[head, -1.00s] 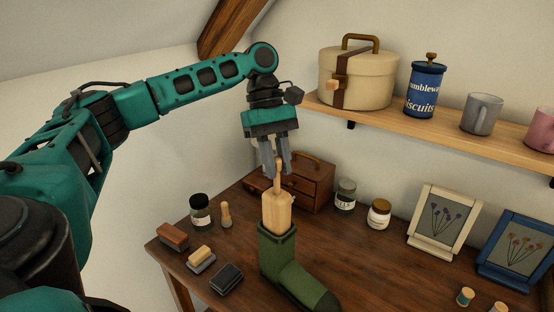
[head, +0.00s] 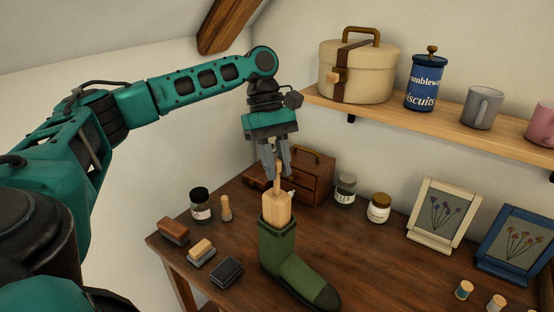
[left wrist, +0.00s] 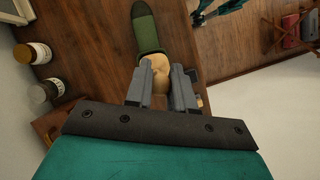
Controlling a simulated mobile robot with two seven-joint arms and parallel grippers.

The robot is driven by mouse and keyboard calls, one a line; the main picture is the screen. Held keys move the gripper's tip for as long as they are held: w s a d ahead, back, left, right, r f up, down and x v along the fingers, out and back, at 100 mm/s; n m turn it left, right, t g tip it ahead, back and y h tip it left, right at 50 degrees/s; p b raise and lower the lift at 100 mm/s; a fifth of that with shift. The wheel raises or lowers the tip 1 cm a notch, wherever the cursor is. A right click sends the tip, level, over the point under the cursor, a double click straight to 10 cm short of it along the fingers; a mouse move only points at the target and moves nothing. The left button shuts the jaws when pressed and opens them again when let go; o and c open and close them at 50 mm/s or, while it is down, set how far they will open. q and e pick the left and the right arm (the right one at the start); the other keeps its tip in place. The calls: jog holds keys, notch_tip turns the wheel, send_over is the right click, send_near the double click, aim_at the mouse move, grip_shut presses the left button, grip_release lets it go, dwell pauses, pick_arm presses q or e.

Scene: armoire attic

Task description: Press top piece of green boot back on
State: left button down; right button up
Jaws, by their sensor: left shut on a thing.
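The green boot (head: 279,247) stands upright on the table, its toe pointing to the lower right. A pale wooden form (head: 277,208) with a thin handle sticks up out of the boot's top opening. A green band (head: 270,228) rings the top of the shaft; I cannot tell whether it is a separate piece. My left gripper (head: 277,172) points down above the boot and is shut on the form's handle. In the left wrist view the boot (left wrist: 147,30) lies beyond the wooden form (left wrist: 154,76), which the fingers partly hide.
Brushes (head: 227,272) and a dark jar (head: 200,206) stand left of the boot. A small drawer chest (head: 312,178) is behind it, with jars (head: 378,208) to the right. Picture frames (head: 443,216) and spools (head: 464,290) are further right. A wall shelf (head: 440,115) runs above.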

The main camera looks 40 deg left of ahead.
aim_at(277, 199)
pick_arm(q)
jog(key=shift+f, duration=0.25)
dwell(0.4)
jog(key=shift+f, duration=1.85)
dwell(0.4)
jog(key=shift+f, duration=2.45)
dwell(1.5)
